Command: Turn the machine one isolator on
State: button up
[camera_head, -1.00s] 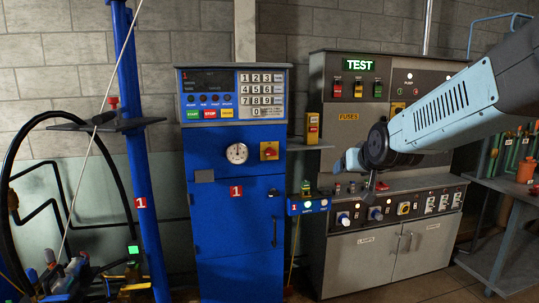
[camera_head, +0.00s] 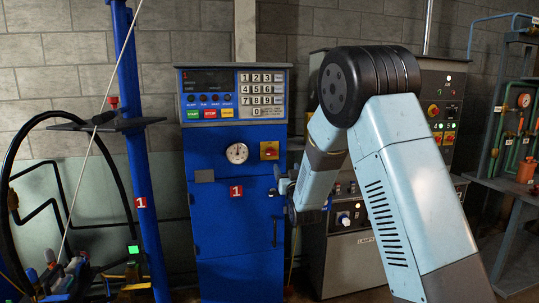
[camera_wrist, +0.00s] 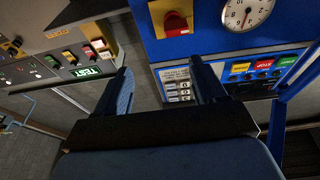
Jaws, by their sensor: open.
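The machine one isolator is a red rotary knob on a yellow plate (camera_head: 269,150), on the upper front of the blue cabinet (camera_head: 236,235) with the number 1 label. It also shows upside down in the wrist view (camera_wrist: 176,22), near the top edge. My gripper (camera_wrist: 162,68) is open and empty, with its two fingers apart and the isolator beyond their tips, not touched. In the head view, my gripper (camera_head: 281,183) is small and partly hidden by my arm, a little below and right of the isolator.
A round white gauge (camera_head: 237,153) sits left of the isolator, with a keypad panel (camera_head: 262,88) above. The grey TEST cabinet (camera_head: 345,265) stands to the right, largely hidden by my arm. A blue post (camera_head: 137,150) stands left.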

aim_at(272, 155)
jog(key=shift+n+t+y, duration=0.4)
jog(key=shift+t+y, duration=0.1)
jog(key=w+a+r, duration=0.1)
jog(key=w+a, duration=0.1)
jog(key=w, duration=0.2)
jog(key=w+a+r, duration=0.1)
jog(key=w+a, duration=0.1)
jog(key=w, duration=0.2)
jog(key=w+a+r, duration=0.1)
jog(key=w+a, duration=0.1)
jog(key=w, duration=0.2)
jog(key=shift+w+a, duration=0.1)
jog(key=shift+w, duration=0.05)
